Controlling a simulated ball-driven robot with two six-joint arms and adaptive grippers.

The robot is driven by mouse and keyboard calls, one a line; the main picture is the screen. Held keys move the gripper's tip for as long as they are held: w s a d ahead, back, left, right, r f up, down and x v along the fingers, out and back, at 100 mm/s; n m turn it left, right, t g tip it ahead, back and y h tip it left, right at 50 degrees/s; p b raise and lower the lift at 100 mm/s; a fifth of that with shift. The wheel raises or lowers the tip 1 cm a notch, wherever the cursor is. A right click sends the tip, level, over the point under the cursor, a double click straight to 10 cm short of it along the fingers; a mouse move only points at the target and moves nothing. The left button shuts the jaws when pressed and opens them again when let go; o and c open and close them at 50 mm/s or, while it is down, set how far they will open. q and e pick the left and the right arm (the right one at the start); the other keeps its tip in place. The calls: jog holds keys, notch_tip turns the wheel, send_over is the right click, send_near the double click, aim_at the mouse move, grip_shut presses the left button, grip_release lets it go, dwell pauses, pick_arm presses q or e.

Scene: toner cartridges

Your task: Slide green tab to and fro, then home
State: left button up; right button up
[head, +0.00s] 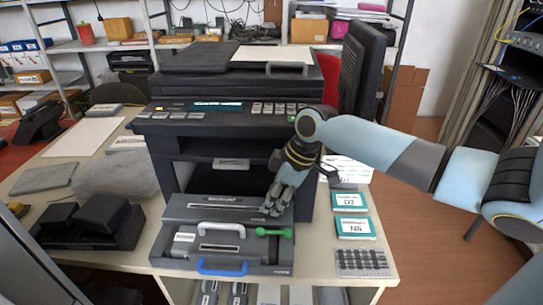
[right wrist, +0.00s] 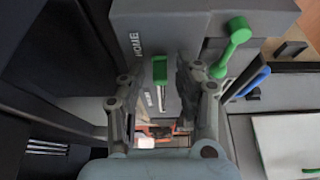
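The green tab (right wrist: 159,68) stands in a narrow slot on a grey cartridge (right wrist: 185,18) in the right wrist view. The word HOME is printed beside one end of the slot. My right gripper (right wrist: 163,82) is open, with one finger on each side of the tab and a gap visible on both sides. In the head view my right gripper (head: 274,211) is at the right end of the upper grey cartridge (head: 222,200), in front of the printer, and the tab is hidden behind it. My left gripper is not in view.
A green lever (head: 275,232) and a blue handle (head: 222,268) are on the lower front unit, close below my right gripper. The dark printer (head: 225,140) rises behind. Teal-and-white boxes (head: 351,202) stand to the right, and a black device (head: 90,222) to the left.

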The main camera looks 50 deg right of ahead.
jog(key=shift+r, duration=0.15)
jog(key=v, duration=1.1)
jog(key=shift+r, duration=0.25)
jog(key=shift+s+d, duration=0.1)
jog(key=shift+d, duration=0.05)
